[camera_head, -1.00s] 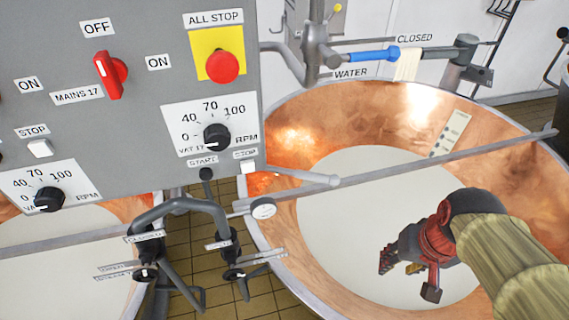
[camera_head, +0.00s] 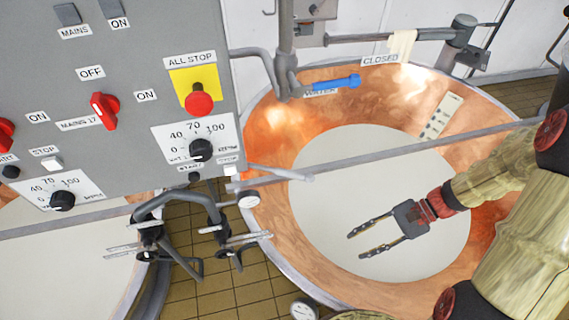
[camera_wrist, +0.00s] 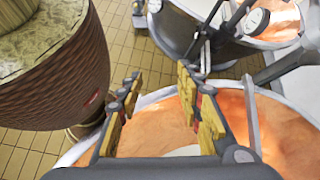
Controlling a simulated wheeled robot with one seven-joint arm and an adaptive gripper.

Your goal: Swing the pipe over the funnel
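Another grey pipe (camera_head: 180,196) arches between the two vats. I cannot tell which pipe the task means. I cannot make out a funnel. My gripper (camera_head: 356,246) is open and empty above the right vat, its fingers pointing left, apart from both pipes. In the wrist view my gripper (camera_wrist: 160,82) has two separated fingers with yellow pads and nothing between them.
The right vat (camera_head: 270,205) holds pale liquid, and a grey bar (camera_head: 375,156) crosses it. A blue handle (camera_head: 336,83) sits at its back rim. A control panel (camera_head: 120,105) stands at the left. Tiled floor (camera_head: 185,265) shows between the vats.

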